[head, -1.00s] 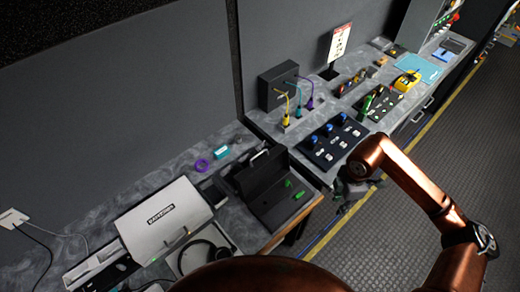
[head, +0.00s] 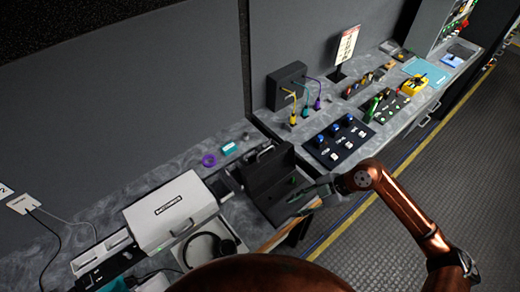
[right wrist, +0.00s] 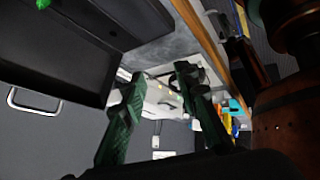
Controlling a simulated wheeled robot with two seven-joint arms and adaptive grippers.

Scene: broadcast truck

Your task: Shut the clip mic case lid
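The clip mic case is a black box on the counter in the head view, with its lid (head: 268,170) standing open at the back and a handle on the lid's top edge. Its base (head: 270,204) faces up, with a bit of green showing inside. My right gripper (head: 300,199) is at the right front side of the case and hides part of it. In the right wrist view its two dark green fingers (right wrist: 158,72) are spread apart with nothing between them. My left gripper is out of view.
A white case (head: 170,212) and headphones (head: 208,246) stand left of the clip mic case. A purple tape roll (head: 209,160) and teal box (head: 229,148) lie behind it. A black panel with blue knobs (head: 338,141) stands to the right.

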